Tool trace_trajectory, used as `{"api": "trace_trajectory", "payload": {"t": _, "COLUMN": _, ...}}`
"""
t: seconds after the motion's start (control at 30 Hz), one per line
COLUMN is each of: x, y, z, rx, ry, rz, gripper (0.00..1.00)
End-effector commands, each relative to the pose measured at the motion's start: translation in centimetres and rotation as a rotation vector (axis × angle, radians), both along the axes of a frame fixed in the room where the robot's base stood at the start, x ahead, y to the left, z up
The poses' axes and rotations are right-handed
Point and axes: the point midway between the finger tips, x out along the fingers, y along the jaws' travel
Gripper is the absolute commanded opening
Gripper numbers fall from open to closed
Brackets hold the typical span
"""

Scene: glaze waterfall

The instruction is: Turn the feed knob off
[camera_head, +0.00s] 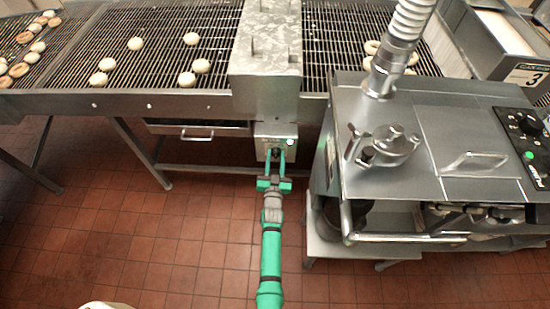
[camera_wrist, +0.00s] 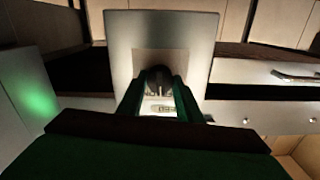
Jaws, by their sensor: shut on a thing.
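The feed knob (camera_wrist: 158,76) is a dark knob on the front of a small metal control box (camera_wrist: 207,60), and it sits between my fingertips in the wrist view. In the head view the control box (camera_head: 287,130) hangs under the conveyor's edge, below a grey housing. My gripper (camera_head: 275,160) reaches up to the box front with its green fingers on both sides of the knob; it also shows in the wrist view (camera_wrist: 158,88). The gripper is shut on the knob. A pale label (camera_wrist: 162,107) with blurred lettering lies below the knob. Its setting is too small to read.
The wire conveyor (camera_head: 140,62) carries several pale rings of dough. A metal machine (camera_head: 440,140) with a black panel (camera_head: 525,135) stands close on the right. A drawer (camera_head: 200,128) with a handle is left of the box.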

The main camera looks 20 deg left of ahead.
Motion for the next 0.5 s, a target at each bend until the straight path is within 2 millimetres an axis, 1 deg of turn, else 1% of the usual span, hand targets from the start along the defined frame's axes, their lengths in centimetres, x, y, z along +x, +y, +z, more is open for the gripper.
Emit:
{"api": "trace_trajectory", "payload": {"t": 0.2, "x": -0.03, "y": 0.11, "z": 0.1, "rx": -0.179, "ry": -0.053, "rz": 0.002, "gripper": 0.1}}
{"api": "trace_trajectory", "payload": {"t": 0.5, "x": -0.07, "y": 0.12, "z": 0.11, "rx": -0.359, "ry": -0.106, "rz": 0.002, "gripper": 0.1}}
